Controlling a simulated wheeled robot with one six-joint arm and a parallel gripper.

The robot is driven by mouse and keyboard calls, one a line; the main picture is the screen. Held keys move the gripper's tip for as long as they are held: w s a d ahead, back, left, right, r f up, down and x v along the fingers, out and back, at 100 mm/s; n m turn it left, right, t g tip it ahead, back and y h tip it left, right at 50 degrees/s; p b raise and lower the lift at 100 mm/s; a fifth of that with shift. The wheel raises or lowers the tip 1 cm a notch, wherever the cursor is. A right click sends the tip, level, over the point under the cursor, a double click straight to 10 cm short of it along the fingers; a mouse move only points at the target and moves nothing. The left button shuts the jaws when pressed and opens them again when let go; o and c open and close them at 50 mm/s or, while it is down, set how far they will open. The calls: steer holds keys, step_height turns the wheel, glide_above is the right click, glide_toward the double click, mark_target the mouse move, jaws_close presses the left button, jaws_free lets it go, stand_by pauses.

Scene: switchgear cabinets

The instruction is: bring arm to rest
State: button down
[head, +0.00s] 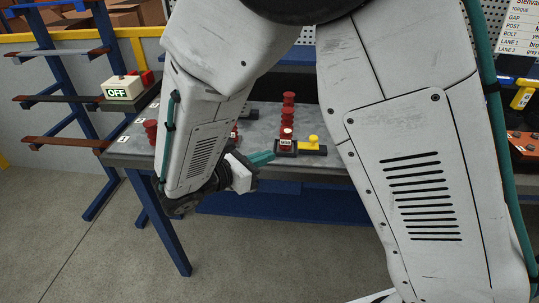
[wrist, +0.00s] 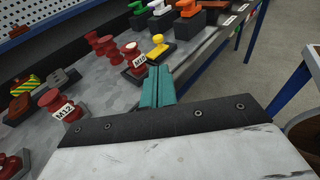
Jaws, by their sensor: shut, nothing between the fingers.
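My gripper (head: 262,157) is shut and empty, its teal fingers pressed together. In the head view it hangs in front of the grey bench (head: 128,151), with my arm folded across the picture. In the wrist view my gripper (wrist: 157,76) points over the bench edge, toward a red labelled piece (wrist: 132,54) and a yellow knob (wrist: 158,46). It looks apart from both, though the exact gap cannot be told.
Several red spools (wrist: 97,42) stand on the bench, one labelled M12 (wrist: 57,104). Orange (wrist: 187,9) and other handled blocks stand farther along. The floor (head: 75,235) in front is clear.

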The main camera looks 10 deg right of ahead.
stand_by(0.4)
steer(key=s+d+m+g+y, duration=0.4)
steer(key=s+d+m+g, duration=0.4)
steer(key=s+m, duration=0.25)
steer(key=s+d+r+m+t+y, duration=0.2)
steer(key=s+d+r+m+y, duration=0.6)
steer(key=s+r+m+y, duration=0.2)
steer(key=s+r+m, duration=0.1)
steer(key=m, duration=0.1)
steer(key=shift+s+m, duration=0.2)
steer(key=shift+m, duration=0.15)
